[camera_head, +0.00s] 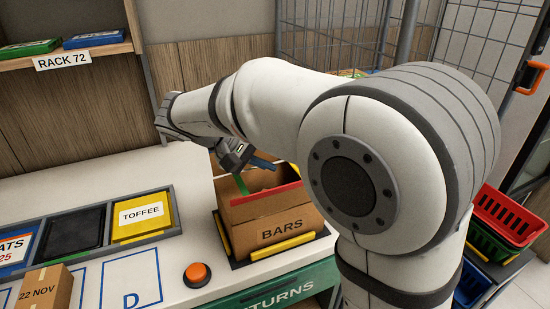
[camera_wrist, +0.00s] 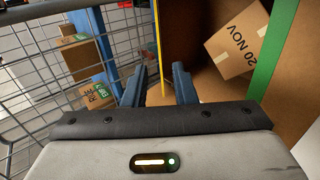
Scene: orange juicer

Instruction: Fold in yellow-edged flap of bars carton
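The brown bars carton (camera_head: 270,232) stands open on the counter, its front marked BARS. A red-edged flap (camera_head: 265,195) is at its front and a green-edged flap (camera_head: 241,184) at its left; the green edge also shows in the wrist view (camera_wrist: 276,58). The yellow-edged flap (camera_wrist: 157,40) appears nearly edge-on in the wrist view, upright between my two blue fingers. My gripper (camera_wrist: 160,78) is open, with a gap visible on both sides of the yellow edge. In the head view, my gripper (camera_head: 262,163) is over the carton's far side, partly hidden by my arm.
A small box (camera_wrist: 238,42) marked 20 NOV lies inside the carton. Yellow rails (camera_head: 283,246) border the carton's base. A wire cage (camera_head: 335,35) stands behind. An orange button (camera_head: 197,272) and a yellow TOFFEE bin (camera_head: 142,214) are to the left.

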